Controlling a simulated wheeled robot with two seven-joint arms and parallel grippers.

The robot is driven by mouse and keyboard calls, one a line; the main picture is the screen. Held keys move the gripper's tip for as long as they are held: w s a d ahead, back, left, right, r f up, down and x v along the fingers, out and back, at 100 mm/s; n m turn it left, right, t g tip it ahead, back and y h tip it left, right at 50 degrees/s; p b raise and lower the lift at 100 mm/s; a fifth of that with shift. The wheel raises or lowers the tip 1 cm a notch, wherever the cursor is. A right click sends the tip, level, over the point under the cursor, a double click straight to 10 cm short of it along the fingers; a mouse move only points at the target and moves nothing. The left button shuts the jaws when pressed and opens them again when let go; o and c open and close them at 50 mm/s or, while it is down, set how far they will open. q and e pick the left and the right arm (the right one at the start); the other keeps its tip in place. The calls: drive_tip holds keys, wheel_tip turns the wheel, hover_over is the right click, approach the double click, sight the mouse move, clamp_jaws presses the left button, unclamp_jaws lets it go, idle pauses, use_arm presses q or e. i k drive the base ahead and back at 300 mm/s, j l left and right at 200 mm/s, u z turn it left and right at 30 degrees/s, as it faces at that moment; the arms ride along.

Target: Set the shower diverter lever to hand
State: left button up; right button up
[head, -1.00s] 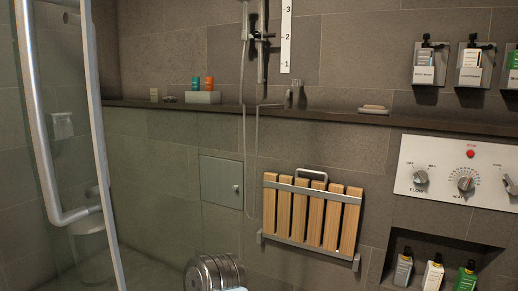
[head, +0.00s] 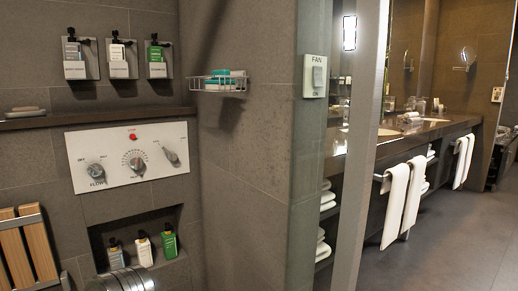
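The white shower control panel (head: 110,157) is on the dark tiled wall at the left. Its rightmost control, a grey lever (head: 171,157), looks like the diverter. It appears slanted, and its labels are too small to read, so I cannot tell its setting. To its left are the heat dial (head: 134,162) and the flow knob (head: 96,171). A red button (head: 132,136) is above the dial. Neither gripper shows in the head view. A rounded metal part at the bottom left seems to be my own arm.
A niche (head: 100,234) with several bottles lies below the panel. A ledge (head: 45,122) and bottle holders (head: 114,58) are above. A wire basket (head: 218,83) sticks out from the side wall. A slatted wooden seat (head: 25,250) is at lower left. Open floor (head: 440,245) lies right.

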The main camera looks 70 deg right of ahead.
sight(173, 156)
drive_tip(key=z, duration=0.4)
drive_tip(key=i+j+z, duration=0.1)
drive_tip(key=z, duration=0.7)
drive_tip(key=j+z, duration=0.1)
drive_tip(key=z, duration=0.35)
drive_tip(key=j+z, duration=0.1)
drive_tip(key=z, duration=0.3)
drive_tip(key=i, duration=0.05)
